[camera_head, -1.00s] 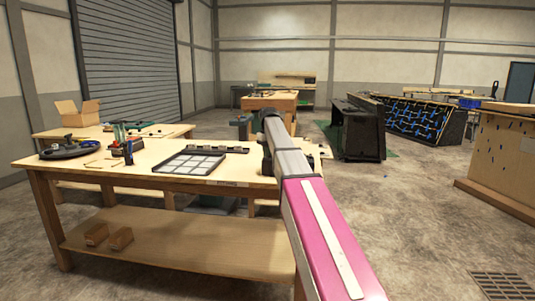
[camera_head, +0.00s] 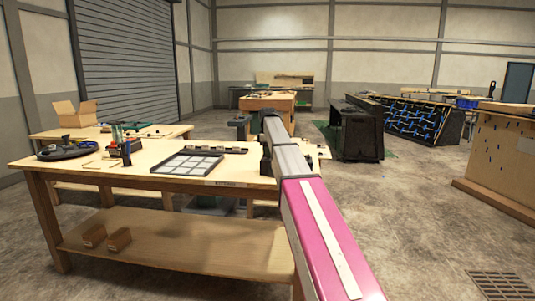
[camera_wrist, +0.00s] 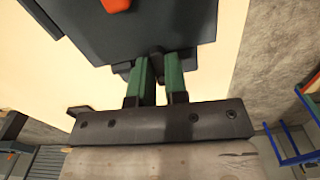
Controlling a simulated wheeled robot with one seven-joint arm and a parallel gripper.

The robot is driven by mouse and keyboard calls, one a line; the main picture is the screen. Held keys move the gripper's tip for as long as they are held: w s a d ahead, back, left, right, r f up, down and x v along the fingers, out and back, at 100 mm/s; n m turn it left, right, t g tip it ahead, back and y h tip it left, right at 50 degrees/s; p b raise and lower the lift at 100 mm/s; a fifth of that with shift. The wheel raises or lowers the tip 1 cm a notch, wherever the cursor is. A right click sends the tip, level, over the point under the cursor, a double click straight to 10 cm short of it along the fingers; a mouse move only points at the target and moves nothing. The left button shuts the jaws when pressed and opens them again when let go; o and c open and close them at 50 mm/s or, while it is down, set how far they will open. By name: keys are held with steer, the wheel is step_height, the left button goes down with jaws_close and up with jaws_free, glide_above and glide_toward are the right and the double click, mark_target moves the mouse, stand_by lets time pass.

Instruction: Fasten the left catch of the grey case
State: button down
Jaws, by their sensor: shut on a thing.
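In the wrist view the dark grey case (camera_wrist: 95,30) fills the upper middle, on a pale wooden surface. A small dark catch (camera_wrist: 156,53) sits at the case edge facing me. My gripper (camera_wrist: 158,62) has two green fingers that reach this edge, one on each side of the catch, and is shut on it. The fingers partly cover the catch, so I cannot tell whether it is fastened. In the head view my arm hides the gripper and most of the case.
An orange part (camera_wrist: 116,4) shows on the case top. In the head view the wooden workbench (camera_head: 75,168) carries a tray with pale squares (camera_head: 190,164), a dark round object (camera_head: 66,149) and small tools.

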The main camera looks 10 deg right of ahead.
steer(key=shift+w+n, duration=0.1)
steer(key=shift+n, duration=0.4)
steer(key=c, duration=1.1)
jaws_free()
steer(key=shift+c, duration=0.2)
steer(key=shift+r, duration=0.1)
step_height(320, 180, up, 11)
steer(key=shift+f, duration=0.2)
